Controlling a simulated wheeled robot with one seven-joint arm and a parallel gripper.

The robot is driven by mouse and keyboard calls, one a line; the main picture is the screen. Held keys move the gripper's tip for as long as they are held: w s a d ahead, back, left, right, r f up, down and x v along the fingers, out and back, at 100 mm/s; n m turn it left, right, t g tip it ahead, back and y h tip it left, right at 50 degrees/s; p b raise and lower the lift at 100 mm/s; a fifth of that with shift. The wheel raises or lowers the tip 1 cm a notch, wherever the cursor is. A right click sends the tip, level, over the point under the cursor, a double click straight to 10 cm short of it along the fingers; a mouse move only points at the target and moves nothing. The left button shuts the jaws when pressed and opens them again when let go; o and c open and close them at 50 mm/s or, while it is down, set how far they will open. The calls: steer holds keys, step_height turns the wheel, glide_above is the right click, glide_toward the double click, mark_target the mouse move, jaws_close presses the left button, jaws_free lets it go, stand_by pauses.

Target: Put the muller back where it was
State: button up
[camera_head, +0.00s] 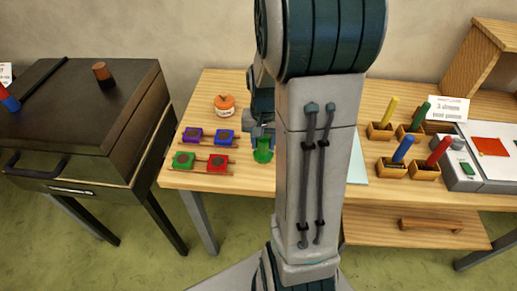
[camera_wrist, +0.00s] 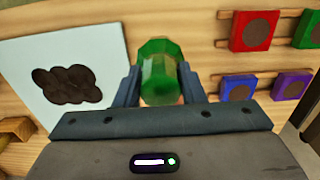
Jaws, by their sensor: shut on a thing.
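The muller, a green faceted glass-like piece (camera_wrist: 160,75), is between the two fingers of my gripper (camera_wrist: 157,88) in the wrist view. In the head view its green lower end (camera_head: 262,154) shows below my gripper (camera_head: 261,134), near the colored squares. My gripper is shut on it. I cannot tell whether the muller touches the table. A pale slab (camera_wrist: 42,53) with a dark brown blotch of paste (camera_wrist: 67,86) lies left of the muller in the wrist view. In the head view my arm hides most of the slab (camera_head: 356,165).
Purple (camera_head: 192,135), blue (camera_head: 224,137), green (camera_head: 183,160) and red (camera_head: 218,161) squares lie on wooden rails left of my gripper. An orange-lidded jar (camera_head: 225,105) stands behind them. Wooden boxes with colored sticks (camera_head: 425,171) stand right. A dark cabinet (camera_head: 85,110) is far left.

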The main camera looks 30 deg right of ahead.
mark_target(258, 152)
steer(key=shift+w+a+f, duration=0.35)
steer(key=shift+w+a, duration=0.15)
steer(key=shift+w, duration=0.05)
steer(key=shift+f+p, duration=0.35)
steer(key=shift+f, duration=1.7)
steer(key=shift+f, duration=0.2)
steer(key=o, duration=1.1)
steer(key=shift+r, duration=0.1)
